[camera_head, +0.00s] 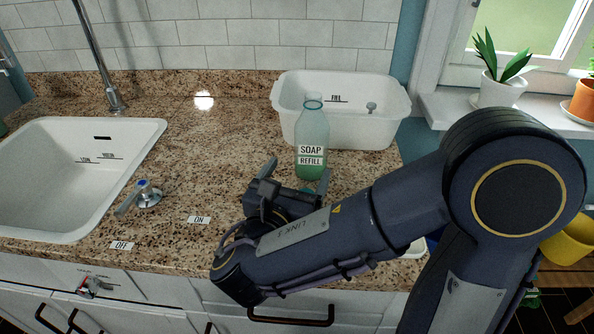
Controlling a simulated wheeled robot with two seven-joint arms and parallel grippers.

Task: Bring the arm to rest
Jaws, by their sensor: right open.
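My right arm comes in from the right and bends across the front of the counter. Its gripper (294,182) is over the granite counter, just in front of the soap refill bottle. The jaws are open, and I see nothing between them. The green soap refill bottle (312,135) stands upright, in front of the white tub; its lower edge is partly hidden by the gripper. My left gripper is not in view.
A white tub (385,118) with a FILL mark stands at the back of the counter (215,145). A white sink (40,215) and a tap handle (146,194) are at the left. Potted plants (500,90) stand on the right windowsill. The counter's middle is clear.

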